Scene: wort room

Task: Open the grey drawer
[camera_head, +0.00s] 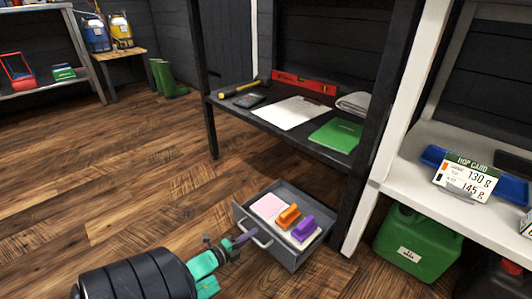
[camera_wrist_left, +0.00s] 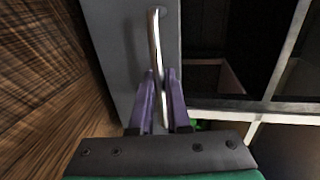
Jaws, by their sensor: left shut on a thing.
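The grey drawer (camera_head: 318,243) stands pulled out below the dark table, low over the wooden floor. Inside it lie a pink and white pad (camera_head: 268,205), an orange item (camera_head: 288,216) and a purple item (camera_head: 303,229). My left gripper (camera_head: 244,239) is at the drawer's front, with its purple fingers shut on the metal handle (camera_head: 262,241). In the left wrist view the handle (camera_wrist_left: 156,50) runs between the two fingers (camera_wrist_left: 161,95), in front of the grey drawer front (camera_wrist_left: 118,45). My right gripper is not in view.
A green canister (camera_head: 417,240) stands under the white shelf at right. The floor (camera_head: 120,170) at left is clear.

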